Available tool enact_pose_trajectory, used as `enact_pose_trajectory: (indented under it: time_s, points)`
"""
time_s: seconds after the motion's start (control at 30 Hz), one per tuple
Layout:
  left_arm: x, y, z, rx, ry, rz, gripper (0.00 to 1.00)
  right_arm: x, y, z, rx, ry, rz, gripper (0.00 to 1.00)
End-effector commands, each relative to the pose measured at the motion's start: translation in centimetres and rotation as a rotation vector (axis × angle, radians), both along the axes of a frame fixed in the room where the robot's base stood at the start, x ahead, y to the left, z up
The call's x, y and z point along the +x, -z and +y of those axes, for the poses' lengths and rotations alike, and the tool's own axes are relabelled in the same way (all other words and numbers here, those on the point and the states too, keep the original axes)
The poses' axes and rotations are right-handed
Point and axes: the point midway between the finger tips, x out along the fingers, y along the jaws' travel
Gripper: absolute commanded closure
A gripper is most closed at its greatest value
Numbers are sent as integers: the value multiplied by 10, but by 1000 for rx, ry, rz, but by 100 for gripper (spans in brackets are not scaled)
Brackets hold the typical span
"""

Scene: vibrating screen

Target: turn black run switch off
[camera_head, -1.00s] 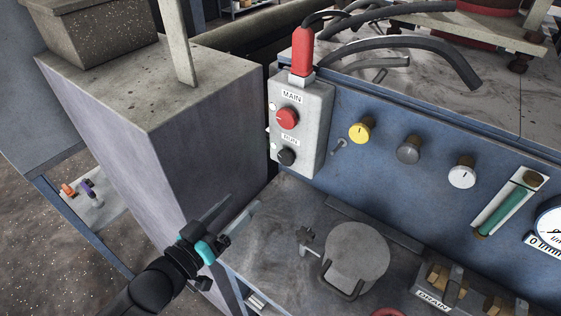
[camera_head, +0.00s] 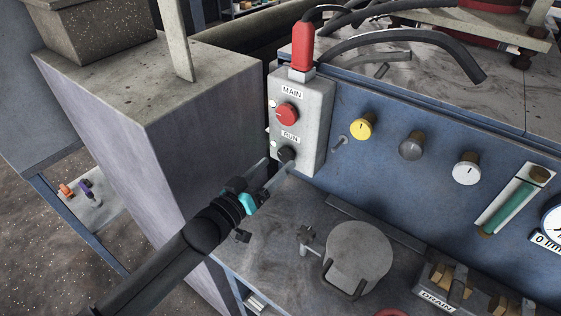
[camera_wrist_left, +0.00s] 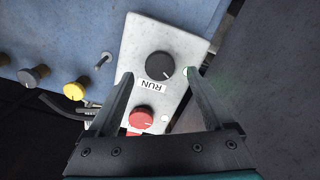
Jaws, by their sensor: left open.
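The black run switch (camera_head: 286,154) is a round knob low on a grey switch box (camera_head: 318,120), under the RUN label. It also shows in the left wrist view (camera_wrist_left: 159,65), where the label is upside down. The red main knob (camera_head: 288,114) sits above it on the same box. My left gripper (camera_head: 276,172) is open just in front of and below the black knob. In the left wrist view its two fingers (camera_wrist_left: 158,82) stand on either side of the box face, with the black knob between and slightly beyond their tips. My right gripper is not in view.
A tall grey block (camera_head: 150,130) stands close on the left of my left arm. Yellow (camera_head: 361,127), grey (camera_head: 411,146) and white (camera_head: 466,169) knobs line the blue panel to the right.

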Motion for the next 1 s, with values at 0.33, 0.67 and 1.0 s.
enact_pose_trajectory:
  time_s: [0.33, 0.67, 1.0]
  points:
    - [25, 0, -18, 1, 0, -1, 15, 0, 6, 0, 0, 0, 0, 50]
    - [26, 0, -19, 1, 0, -1, 18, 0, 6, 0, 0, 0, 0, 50]
    - [26, 0, -19, 1, 0, -1, 57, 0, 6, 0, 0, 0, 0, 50]
